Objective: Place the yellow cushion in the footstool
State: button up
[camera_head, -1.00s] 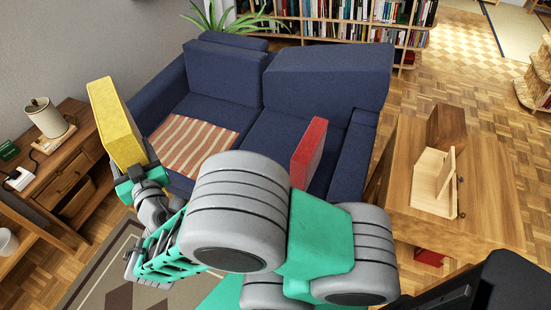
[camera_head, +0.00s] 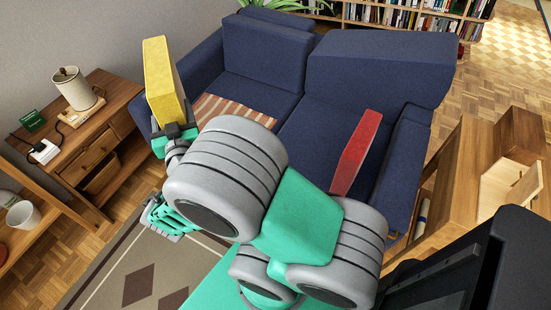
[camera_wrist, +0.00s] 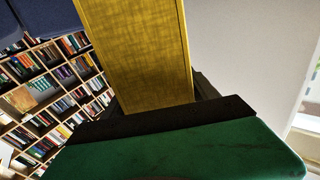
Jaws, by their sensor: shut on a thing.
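The yellow cushion (camera_head: 165,82) is held upright and slightly tilted by my gripper (camera_head: 176,136), at the left of the head view, in front of the sofa's left arm. My gripper is shut on the cushion's lower end. In the wrist view the cushion (camera_wrist: 140,50) rises from between the dark fingers (camera_wrist: 165,115) and fills the upper middle.
A blue sofa (camera_head: 262,62) with a striped cloth (camera_head: 235,109) and a red cushion (camera_head: 357,150) stands behind my arm. A wooden side table (camera_head: 98,137) with a lamp (camera_head: 74,88) is at left. A patterned rug (camera_head: 120,270) lies below.

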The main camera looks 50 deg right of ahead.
jog(key=s+d+f+m+g+h+b, duration=0.3)
jog(key=s+d+f+b, duration=0.3)
jog(key=d, duration=0.4)
jog(key=s+d+f+m+g+h+b, duration=0.2)
jog(key=s+d+f+g+h+b, duration=0.15)
jog(key=s+d+f, duration=0.4)
jog(key=s+d+f+m+g+h+b, duration=0.1)
jog(key=s+d+f+m+g+b, duration=0.15)
jog(key=s+d+b, duration=0.4)
jog(key=s+d+f+m+g+h+b, duration=0.1)
jog(key=s+d+f+m+g, duration=0.2)
jog(key=s, duration=0.7)
jog(key=w+d+f+b, duration=0.5)
jog(key=w+d+f, duration=0.3)
jog(key=d+f, duration=0.3)
notch_tip(320, 180, down, 2)
jog(key=shift+d+f+n, duration=0.1)
jog(key=shift+d+n, duration=0.25)
jog(key=shift+n, duration=0.1)
jog(key=o, duration=1.3)
jog(key=shift+y+b, duration=0.25)
jog(key=shift+b, duration=0.05)
jog(key=o, duration=0.5)
jog(key=shift+c, duration=0.2)
